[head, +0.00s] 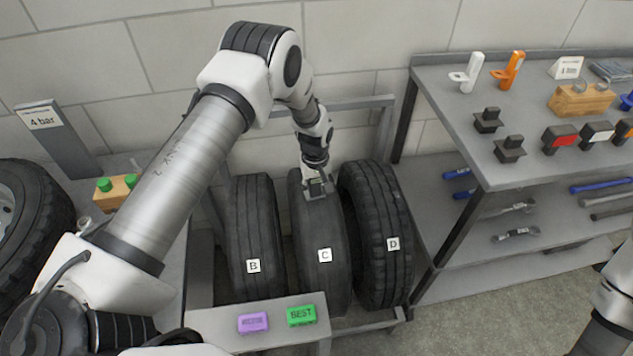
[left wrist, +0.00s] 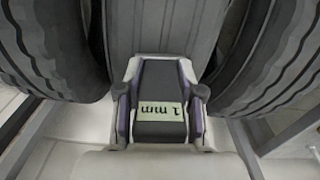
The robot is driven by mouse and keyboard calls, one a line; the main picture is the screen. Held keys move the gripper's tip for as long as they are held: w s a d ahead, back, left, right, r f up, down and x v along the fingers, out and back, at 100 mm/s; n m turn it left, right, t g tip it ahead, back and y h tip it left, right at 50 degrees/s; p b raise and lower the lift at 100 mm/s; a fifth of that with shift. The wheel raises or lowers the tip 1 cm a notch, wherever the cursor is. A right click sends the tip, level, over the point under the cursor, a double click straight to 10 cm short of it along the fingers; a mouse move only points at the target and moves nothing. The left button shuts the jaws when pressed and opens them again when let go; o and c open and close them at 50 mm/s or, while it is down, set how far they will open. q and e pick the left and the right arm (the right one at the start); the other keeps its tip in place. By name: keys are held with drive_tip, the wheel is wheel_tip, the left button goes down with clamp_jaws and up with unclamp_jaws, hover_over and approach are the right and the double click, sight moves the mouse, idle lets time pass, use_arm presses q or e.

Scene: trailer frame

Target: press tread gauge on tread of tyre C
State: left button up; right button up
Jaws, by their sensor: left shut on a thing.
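Tyre C (head: 324,228) stands upright in a rack between tyre B (head: 257,225) and tyre D (head: 384,228). My left gripper (head: 318,188) is at the upper part of tyre C. In the left wrist view my left gripper (left wrist: 160,100) is shut on the tread gauge (left wrist: 158,82), a dark block whose label or display reads "1 mm" upside down. The gauge's far end meets the tread of tyre C (left wrist: 160,28) in the picture; I cannot tell whether it presses on it. In the head view the gauge is mostly hidden by the gripper.
A purple block (head: 253,322) and a green "BEST" block (head: 301,315) lie on a grey ledge before the tyres. A shelf (head: 450,95) with tools stands right. A "4 bar" sign (head: 42,118) and another tyre (head: 40,225) are left. Tyres B and D closely flank tyre C.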

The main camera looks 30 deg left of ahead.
use_arm(q)
drive_tip(key=shift+f, duration=0.1)
wheel_tip(320, 180, up, 6)
drive_tip(key=p, duration=0.4)
